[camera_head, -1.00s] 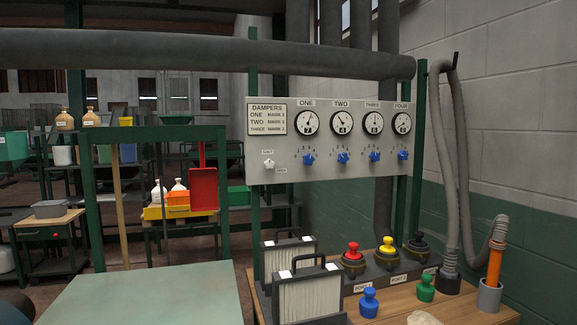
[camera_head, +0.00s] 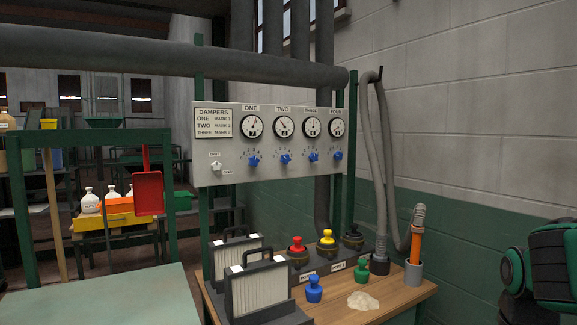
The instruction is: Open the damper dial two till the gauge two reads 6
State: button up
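The damper panel (camera_head: 225,178) is a grey board with a row of round gauges and blue dials. Gauge two (camera_head: 284,123) is white-faced under the label TWO, its needle pointing to the upper left; the small window below the needle is too small to read surely. Damper dial two (camera_head: 286,158) is a blue knob straight below it, with small scale marks around its upper side. Nothing touches the dial. My gripper's fingers are not seen.
A grey pipe (camera_head: 130,50) runs above the panel. Below stands a wooden bench (camera_head: 390,311) with pleated filters (camera_head: 258,290), coloured knobs (camera_head: 297,246) and a hose (camera_head: 378,165). A pale green tabletop (camera_head: 100,298) is at lower left. A wall (camera_head: 470,120) bounds the right.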

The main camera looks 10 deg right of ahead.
aim_at(286, 159)
jog(key=u, duration=0.1)
jog(key=i, duration=1)
jog(key=z, duration=0.1)
